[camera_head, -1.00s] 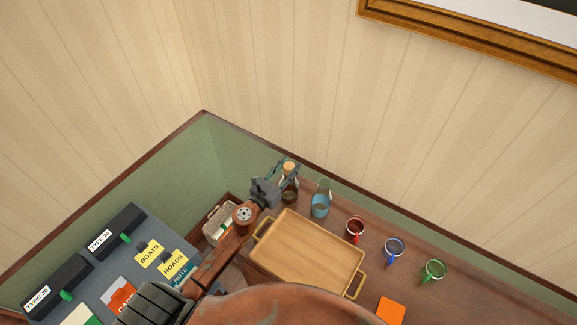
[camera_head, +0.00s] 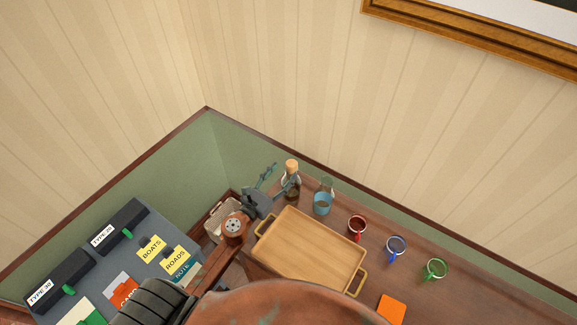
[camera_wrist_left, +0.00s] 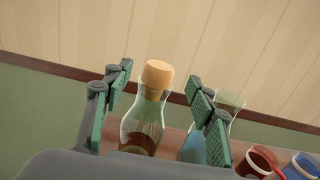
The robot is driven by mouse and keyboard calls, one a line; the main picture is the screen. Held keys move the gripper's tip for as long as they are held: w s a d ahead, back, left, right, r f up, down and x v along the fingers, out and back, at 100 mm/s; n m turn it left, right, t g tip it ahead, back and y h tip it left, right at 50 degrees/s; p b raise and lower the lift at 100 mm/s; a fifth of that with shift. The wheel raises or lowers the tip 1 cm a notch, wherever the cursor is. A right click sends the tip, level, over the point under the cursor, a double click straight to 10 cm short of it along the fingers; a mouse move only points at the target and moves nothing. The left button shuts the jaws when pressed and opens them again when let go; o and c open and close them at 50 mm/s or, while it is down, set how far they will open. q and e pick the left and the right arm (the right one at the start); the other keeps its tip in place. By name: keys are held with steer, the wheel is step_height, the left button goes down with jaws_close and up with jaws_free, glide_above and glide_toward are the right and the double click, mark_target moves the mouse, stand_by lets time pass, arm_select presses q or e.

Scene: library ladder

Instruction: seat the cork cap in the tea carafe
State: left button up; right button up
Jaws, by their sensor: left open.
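The tea carafe (camera_head: 292,189) is a clear bottle with dark tea, standing at the back of the brown table; it also shows in the left wrist view (camera_wrist_left: 140,130). The cork cap (camera_head: 291,165) sits at the top of its neck, and in the left wrist view the cork (camera_wrist_left: 158,74) stands upright in the mouth. My left gripper (camera_head: 280,177) is open and empty. In the left wrist view its two green-padded fingers (camera_wrist_left: 163,100) are spread wide, with the carafe and cork between them from this viewpoint and no contact visible. My right gripper is not in view.
A blue-filled glass vessel (camera_head: 322,203) stands close right of the carafe. A wooden tray (camera_head: 310,247) lies in front. Red (camera_head: 357,227), blue (camera_head: 396,249) and green (camera_head: 436,269) mugs line the right. A bin (camera_head: 220,222) is at left. The wall is close behind.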

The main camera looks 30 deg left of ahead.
arm_select(q)
steer(key=s, duration=0.6)
steer(key=shift+a, duration=0.4)
steer(key=shift+w, duration=0.1)
